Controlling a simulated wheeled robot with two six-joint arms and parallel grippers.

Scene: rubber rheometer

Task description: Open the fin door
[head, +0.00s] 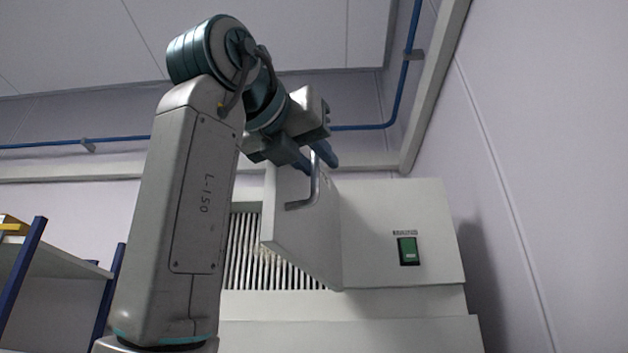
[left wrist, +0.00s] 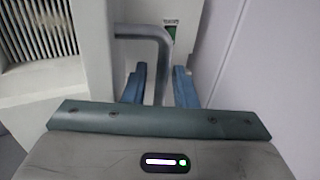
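The fin door (head: 303,235) is a pale panel on the front of the white machine. It stands swung outward, at an angle to the machine's front, with the row of metal fins (head: 262,262) uncovered beside it. Its bent grey metal handle (head: 315,186) shows near the door's top; it also shows in the left wrist view (left wrist: 159,50). My left gripper (head: 314,158) is at the handle. In the left wrist view its two blue fingers (left wrist: 160,86) stand apart, one on each side of the handle bar, with small gaps visible. My right gripper is not in view.
The white machine body (head: 392,215) carries a green switch (head: 408,250) right of the door. A plain wall (head: 530,150) rises close on the right. A shelf with blue posts (head: 62,262) stands at the left. A blue pipe (head: 400,85) runs along the walls.

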